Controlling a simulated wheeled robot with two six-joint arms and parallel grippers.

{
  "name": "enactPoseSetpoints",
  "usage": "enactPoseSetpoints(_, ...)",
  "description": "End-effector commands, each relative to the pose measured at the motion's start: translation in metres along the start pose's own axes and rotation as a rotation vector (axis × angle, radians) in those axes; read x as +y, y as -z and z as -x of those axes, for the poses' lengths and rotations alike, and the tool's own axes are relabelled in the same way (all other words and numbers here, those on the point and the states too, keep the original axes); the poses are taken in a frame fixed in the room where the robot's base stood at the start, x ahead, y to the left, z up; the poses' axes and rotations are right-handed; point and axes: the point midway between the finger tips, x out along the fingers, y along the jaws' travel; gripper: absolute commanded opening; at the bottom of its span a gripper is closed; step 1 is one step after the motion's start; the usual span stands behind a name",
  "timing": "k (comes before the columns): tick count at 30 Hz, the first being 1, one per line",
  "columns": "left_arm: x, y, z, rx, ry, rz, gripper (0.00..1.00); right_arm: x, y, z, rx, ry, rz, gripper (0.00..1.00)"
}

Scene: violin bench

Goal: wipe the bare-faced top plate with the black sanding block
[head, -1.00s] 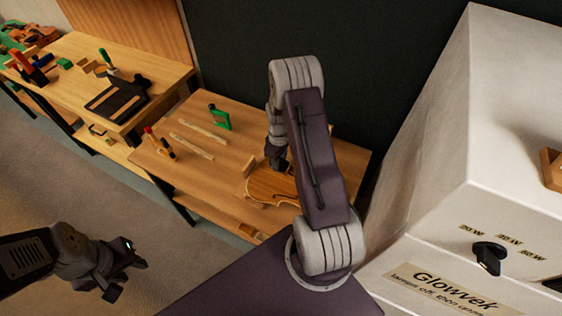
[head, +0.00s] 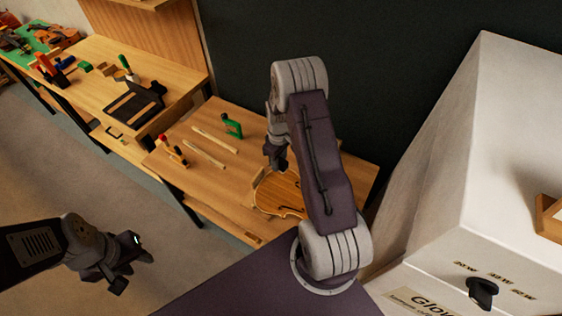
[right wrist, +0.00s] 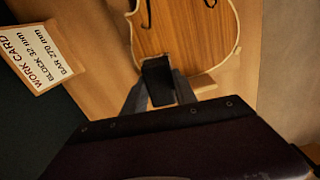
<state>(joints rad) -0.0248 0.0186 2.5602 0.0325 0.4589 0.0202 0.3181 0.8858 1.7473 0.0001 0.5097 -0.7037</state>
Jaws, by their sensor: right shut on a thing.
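The bare-faced top plate (head: 281,194) is a pale, violin-shaped wooden plate lying on the near workbench, partly hidden by my right arm in the head view. In the right wrist view the plate (right wrist: 185,28) shows striped grain and dark sound holes. My right gripper (right wrist: 159,90) is shut on the black sanding block (right wrist: 157,74). The block overlaps the plate's near end in that view; I cannot tell whether it touches. In the head view my right gripper (head: 277,165) is beside the plate's far edge. My left gripper (head: 134,268) is open and empty over the floor.
On the near bench (head: 205,178) lie two pale wooden strips (head: 208,153), a green clamp (head: 232,126) and small tools (head: 171,150). A work card (right wrist: 35,48) is left of the plate. A large pale Glowvek cabinet (head: 450,190) stands at right. The bench's left part has free room.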

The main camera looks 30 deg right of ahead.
Motion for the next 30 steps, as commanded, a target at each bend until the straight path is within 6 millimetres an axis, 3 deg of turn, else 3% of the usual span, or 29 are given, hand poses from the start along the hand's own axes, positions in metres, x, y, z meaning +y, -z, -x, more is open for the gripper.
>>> enactPoseSetpoints(8,0.000,0.002,0.020,0.000,0.000,0.000,0.36,-0.004,0.005,0.025,0.001,-0.001,0.000,0.00)
enactPoseSetpoints(30,0.000,0.002,0.019,0.000,0.000,0.000,0.36,-0.004,0.005,0.024,0.001,-0.001,0.000,0.00)
